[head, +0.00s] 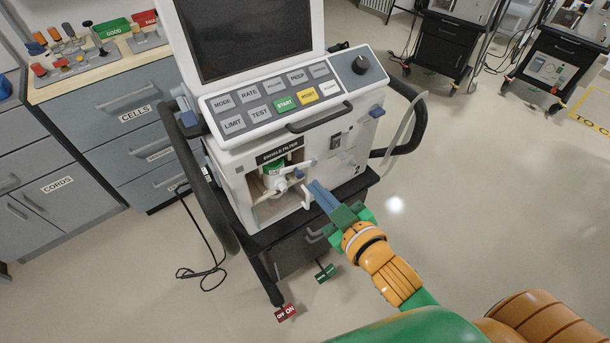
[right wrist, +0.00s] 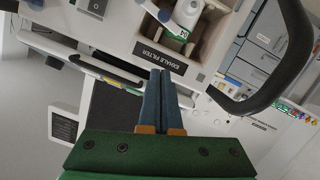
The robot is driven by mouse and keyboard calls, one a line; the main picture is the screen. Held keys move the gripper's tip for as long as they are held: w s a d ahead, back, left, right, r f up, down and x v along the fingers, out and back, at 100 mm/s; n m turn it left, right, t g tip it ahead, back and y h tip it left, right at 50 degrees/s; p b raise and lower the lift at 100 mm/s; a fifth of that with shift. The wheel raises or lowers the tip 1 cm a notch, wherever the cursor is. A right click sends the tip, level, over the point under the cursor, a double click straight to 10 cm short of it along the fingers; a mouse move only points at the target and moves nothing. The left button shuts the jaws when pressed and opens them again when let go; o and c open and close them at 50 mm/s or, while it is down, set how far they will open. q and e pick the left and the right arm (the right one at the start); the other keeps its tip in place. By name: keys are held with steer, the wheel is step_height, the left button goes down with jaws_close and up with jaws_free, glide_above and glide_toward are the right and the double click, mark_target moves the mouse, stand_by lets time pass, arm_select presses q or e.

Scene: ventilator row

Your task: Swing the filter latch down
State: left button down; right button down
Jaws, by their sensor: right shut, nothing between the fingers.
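The ventilator's filter bay (head: 240,185) is an open recess under the EXHALE FILTER label (head: 277,154). A white filter with a green band (head: 273,171) sits inside, and the filter also shows in the right wrist view (right wrist: 188,14). A white lever with a blue tip (head: 297,173), which looks like the latch, crosses the front of the bay; its exact angle is hard to tell. My right gripper (head: 315,186) is shut and empty, just right of the bay and lever. In the right wrist view its blue fingers (right wrist: 158,74) lie together near the label. My left gripper is out of view.
A control panel with buttons (head: 280,97) and a screen stand above the bay. Black curved handles (head: 408,125) flank the ventilator. Red and green pedals (head: 285,313) show near the floor. A drawer counter (head: 130,105) stands at left. Open floor lies to the right.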

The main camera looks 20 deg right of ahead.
glide_above(289, 172)
steer(key=s, duration=0.5)
step_height(289, 172, down, 2)
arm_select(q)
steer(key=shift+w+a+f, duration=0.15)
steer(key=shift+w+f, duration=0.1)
arm_select(e)
steer(key=f, duration=0.1)
steer(key=d+f, duration=0.2)
steer(key=f, duration=0.1)
steer(key=shift+w, duration=0.35)
steer(key=shift+s+a+f+n+h+b, duration=0.1)
steer(key=shift+f+n+h+b, duration=0.25)
steer(key=shift+f, duration=0.5)
steer(key=shift+s+a+f, duration=0.1)
steer(key=shift+a+f, duration=0.05)
steer(key=shift+a, duration=0.3)
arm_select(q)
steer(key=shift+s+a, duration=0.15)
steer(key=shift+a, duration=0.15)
arm_select(e)
steer(key=shift+d, duration=0.1)
